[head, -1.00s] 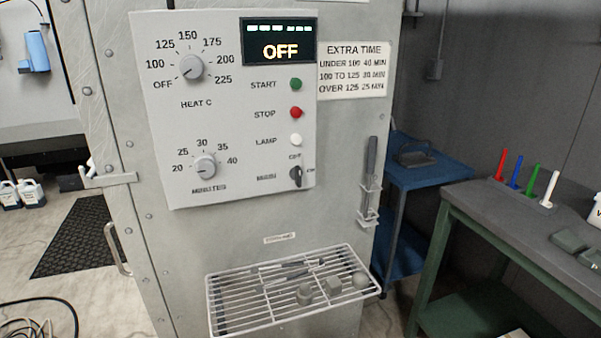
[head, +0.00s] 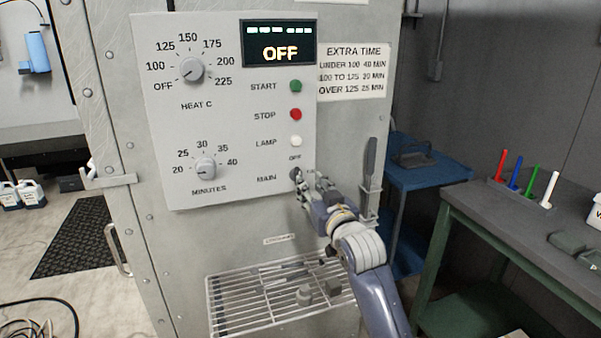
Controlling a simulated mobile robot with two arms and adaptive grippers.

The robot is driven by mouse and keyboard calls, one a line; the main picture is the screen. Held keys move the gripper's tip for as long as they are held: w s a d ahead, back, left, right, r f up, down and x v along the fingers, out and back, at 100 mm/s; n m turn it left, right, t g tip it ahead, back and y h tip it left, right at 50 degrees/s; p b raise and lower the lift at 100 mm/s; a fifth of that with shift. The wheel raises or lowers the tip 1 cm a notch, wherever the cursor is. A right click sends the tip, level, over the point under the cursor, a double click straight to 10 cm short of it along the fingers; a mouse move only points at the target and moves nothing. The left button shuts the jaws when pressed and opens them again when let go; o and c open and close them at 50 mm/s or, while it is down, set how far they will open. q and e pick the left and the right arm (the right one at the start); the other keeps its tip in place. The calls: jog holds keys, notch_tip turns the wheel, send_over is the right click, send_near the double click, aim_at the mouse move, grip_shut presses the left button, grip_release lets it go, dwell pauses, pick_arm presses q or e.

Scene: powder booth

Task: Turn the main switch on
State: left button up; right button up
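The main switch (head: 295,174) is a small dark rotary knob at the lower right of the pale control panel (head: 235,125), with "OFF" printed above it and "MAIN" to its left. My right gripper (head: 306,187) is at the switch, its fingers overlapping the knob's right side and hiding part of it. I cannot tell whether the fingers touch or grip the knob. The display (head: 279,43) above reads "OFF" under a row of pale green bars. My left gripper is not in view.
Heat dial (head: 192,69), minutes dial (head: 205,168), and green (head: 296,86), red (head: 295,114) and white (head: 296,141) buttons share the panel. A wire shelf (head: 245,309) with small parts projects below. A holder with a dark-handled tool (head: 370,165) hangs right of my gripper.

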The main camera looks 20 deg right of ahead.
aim_at(299, 172)
jog(key=w+p, duration=0.1)
jog(key=w, duration=0.7)
jog(key=shift+w+a, duration=0.2)
grip_shut()
